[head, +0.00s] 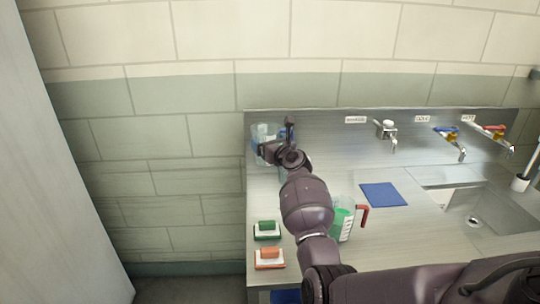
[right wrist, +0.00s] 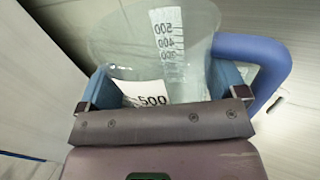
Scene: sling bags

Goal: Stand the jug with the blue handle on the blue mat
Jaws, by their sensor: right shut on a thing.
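The jug with the blue handle (right wrist: 150,38) is clear, with a printed scale, and fills the top of the right wrist view. Its blue handle (right wrist: 262,62) sticks out to the right there. The jug also shows in the head view (head: 263,131) at the back left corner of the counter, partly hidden by my gripper. My right gripper (head: 279,150) is shut on the jug, with its blue-padded fingers on either side of it in the wrist view (right wrist: 160,86). The blue mat (head: 383,194) lies bare on the counter, right of my forearm. My left gripper is not in view.
A jug with a red handle (head: 346,226) and green contents stands between my forearm and the mat. A green block (head: 267,227) and an orange block (head: 270,255) sit at the front left. The sink (head: 487,205) and taps (head: 388,130) are right and behind.

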